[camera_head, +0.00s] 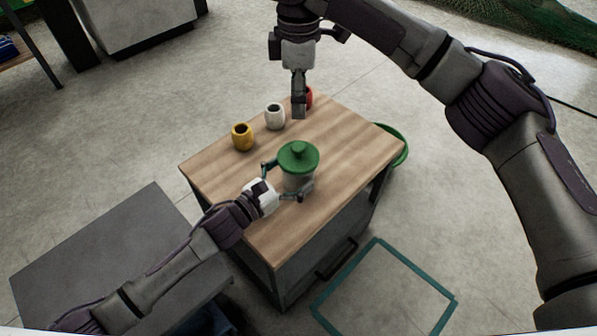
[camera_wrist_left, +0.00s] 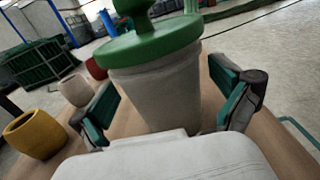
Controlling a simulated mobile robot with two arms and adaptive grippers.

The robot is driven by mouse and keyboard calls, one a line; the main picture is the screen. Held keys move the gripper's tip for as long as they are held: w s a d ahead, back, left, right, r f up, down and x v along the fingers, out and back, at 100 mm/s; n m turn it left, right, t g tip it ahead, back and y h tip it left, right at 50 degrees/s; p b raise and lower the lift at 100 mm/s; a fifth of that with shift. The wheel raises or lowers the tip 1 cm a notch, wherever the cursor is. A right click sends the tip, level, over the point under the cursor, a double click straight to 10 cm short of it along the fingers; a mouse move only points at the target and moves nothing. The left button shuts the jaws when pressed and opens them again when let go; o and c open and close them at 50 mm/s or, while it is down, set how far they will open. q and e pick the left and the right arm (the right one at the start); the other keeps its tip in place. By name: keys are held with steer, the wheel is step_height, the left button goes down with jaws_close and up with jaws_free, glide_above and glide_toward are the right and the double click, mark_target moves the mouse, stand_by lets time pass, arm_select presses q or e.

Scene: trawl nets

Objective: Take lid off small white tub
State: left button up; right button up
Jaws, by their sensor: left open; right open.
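The small white tub (camera_head: 297,181) stands upright on the wooden table top, with its green knobbed lid (camera_head: 298,156) on. In the left wrist view the tub (camera_wrist_left: 158,92) is pale grey-white and the lid (camera_wrist_left: 150,42) covers its rim. My left gripper (camera_head: 285,180) is open, with one finger on each side of the tub. In the left wrist view its fingers (camera_wrist_left: 165,110) show gaps to the tub wall. My right gripper (camera_head: 299,108) is above the far part of the table, beyond the lid and apart from it, seen edge-on.
A yellow cup (camera_head: 242,137), a white cup (camera_head: 275,116) and a red cup (camera_head: 309,97), partly hidden by my right gripper, stand along the table's far left edge. The wooden table top (camera_head: 345,140) is clear right of the tub. A green ring-shaped thing (camera_head: 401,146) shows beyond its right edge.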

mark_target(299, 146)
arm_select(q)
steer(key=shift+x, duration=0.95)
steer(key=c, duration=1.6)
steer(key=shift+o, duration=0.2)
arm_select(e)
steer(key=shift+y, duration=0.9)
step_height(299, 146, down, 14)
steer(key=shift+r, duration=0.1)
jaws_close()
